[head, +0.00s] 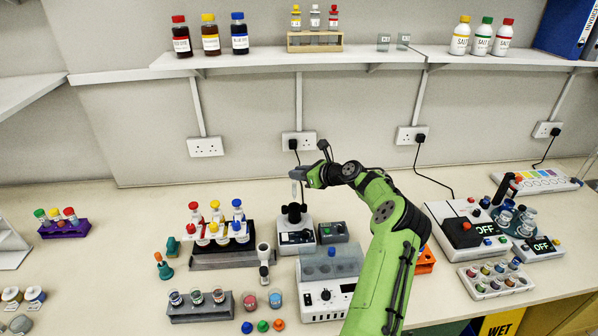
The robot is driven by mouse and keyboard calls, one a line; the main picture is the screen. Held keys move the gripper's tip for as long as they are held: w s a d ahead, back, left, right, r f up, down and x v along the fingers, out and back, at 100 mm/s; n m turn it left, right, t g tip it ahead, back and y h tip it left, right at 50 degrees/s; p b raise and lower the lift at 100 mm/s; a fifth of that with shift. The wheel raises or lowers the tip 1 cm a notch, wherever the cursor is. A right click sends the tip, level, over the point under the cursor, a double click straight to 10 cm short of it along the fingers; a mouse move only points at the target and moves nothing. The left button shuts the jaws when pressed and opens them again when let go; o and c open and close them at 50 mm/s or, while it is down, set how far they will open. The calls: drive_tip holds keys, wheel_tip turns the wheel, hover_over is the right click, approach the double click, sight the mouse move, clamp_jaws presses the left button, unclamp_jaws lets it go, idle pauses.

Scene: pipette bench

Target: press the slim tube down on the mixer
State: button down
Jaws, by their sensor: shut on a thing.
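My gripper (300,174) is shut on a slim, pale tube (294,189), in the head view. The tube hangs roughly upright below the fingers. The mixer (297,238), a small white and black unit with a black cup on top, stands on the bench beneath the tube. The tube's lower end is just above or at the black cup; I cannot tell whether they touch. My fingers hide the tube's upper part.
A dark grey control box (333,232) stands right of the mixer, and a white block heater (328,285) in front. Bare bench lies behind the mixer.

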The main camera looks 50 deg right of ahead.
sight(294, 186)
drive_tip(key=shift+f+b, duration=1.9)
drive_tip(key=shift+f, duration=1.15)
drive_tip(key=c, duration=1.7)
unclamp_jaws()
drive_tip(key=shift+c, duration=0.6)
